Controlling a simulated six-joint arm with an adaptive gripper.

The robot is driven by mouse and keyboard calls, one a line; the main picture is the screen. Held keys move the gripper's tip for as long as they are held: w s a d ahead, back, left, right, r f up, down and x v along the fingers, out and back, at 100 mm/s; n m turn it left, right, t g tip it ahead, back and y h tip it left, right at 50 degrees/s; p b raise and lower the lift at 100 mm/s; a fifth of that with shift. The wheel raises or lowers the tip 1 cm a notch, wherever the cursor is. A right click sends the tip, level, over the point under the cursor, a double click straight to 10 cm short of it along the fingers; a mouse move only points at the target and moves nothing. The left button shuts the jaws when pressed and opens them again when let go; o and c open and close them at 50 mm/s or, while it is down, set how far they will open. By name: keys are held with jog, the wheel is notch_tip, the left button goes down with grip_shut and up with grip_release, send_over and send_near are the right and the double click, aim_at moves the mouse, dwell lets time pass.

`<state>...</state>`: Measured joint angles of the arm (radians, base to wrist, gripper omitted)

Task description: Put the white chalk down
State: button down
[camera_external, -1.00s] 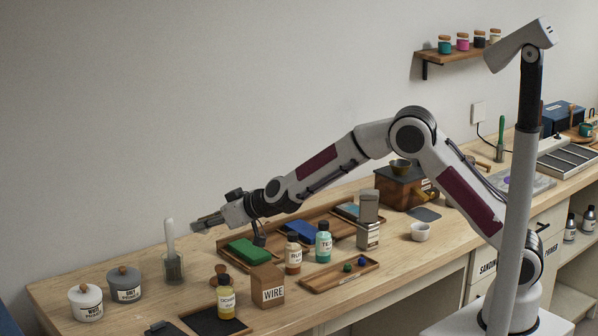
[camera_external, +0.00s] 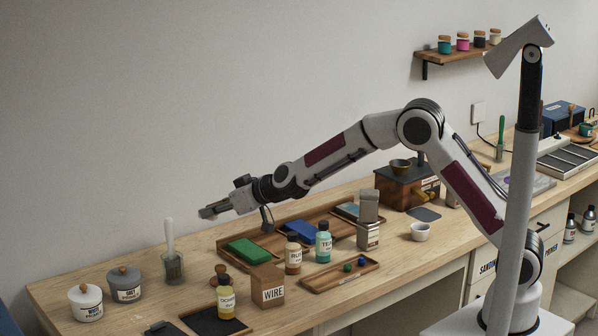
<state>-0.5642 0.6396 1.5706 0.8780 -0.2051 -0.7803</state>
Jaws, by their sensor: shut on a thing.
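My gripper (camera_external: 206,213) is at the end of the outstretched arm, raised above the back left of the workbench (camera_external: 130,255). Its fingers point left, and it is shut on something. The white chalk cannot be made out separately at the fingertips, being too small or hidden at this distance. The gripper is up and to the right of a glass jar holding a white upright handle (camera_external: 169,236), apart from it in the picture. It is up and to the left of a green block (camera_external: 248,251) on a wooden tray (camera_external: 225,262).
A white lidded pot (camera_external: 86,303) and a grey lidded pot (camera_external: 124,285) stand at left. A blue block (camera_external: 302,232), several bottles, a WIRE box (camera_external: 267,287) and a small wooden tray (camera_external: 320,283) crowd the middle. Bare bench lies around the glass jar.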

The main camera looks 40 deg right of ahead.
jog(key=w+d+r, duration=0.1)
jog(key=d+r, duration=0.4)
jog(key=d, duration=0.5)
jog(key=s+d+m+h, duration=0.1)
jog(key=s+d, duration=0.2)
jog(key=d, duration=1.1)
jog(key=s+d+m+h, duration=0.1)
jog(key=s+d, duration=0.2)
jog(key=d, duration=1.2)
jog(key=w+a+r+n+g+y, duration=0.1)
jog(key=w+a+r+n+y, duration=0.2)
jog(key=a, duration=0.8)
jog(key=w+a+r+n+g+y, duration=0.1)
jog(key=w+a+n+y, duration=0.25)
jog(key=a, duration=0.75)
jog(key=s+a+f+n+g+y, duration=0.1)
jog(key=s+a+f+n+g, duration=0.2)
jog(key=a, duration=0.7)
jog(key=s+a+f+n+g+y, duration=0.1)
jog(key=s+a+f+n+g, duration=0.2)
jog(key=a, duration=0.8)
jog(key=s+a+f+n+g+y, duration=0.1)
jog(key=s+a+f+n+g, duration=0.2)
jog(key=a, duration=0.7)
jog(key=s+f, duration=0.2)
jog(key=s, duration=0.1)
jog(key=shift+s+a+g, duration=0.15)
jog(key=shift+a+g, duration=0.1)
jog(key=shift+g, duration=0.05)
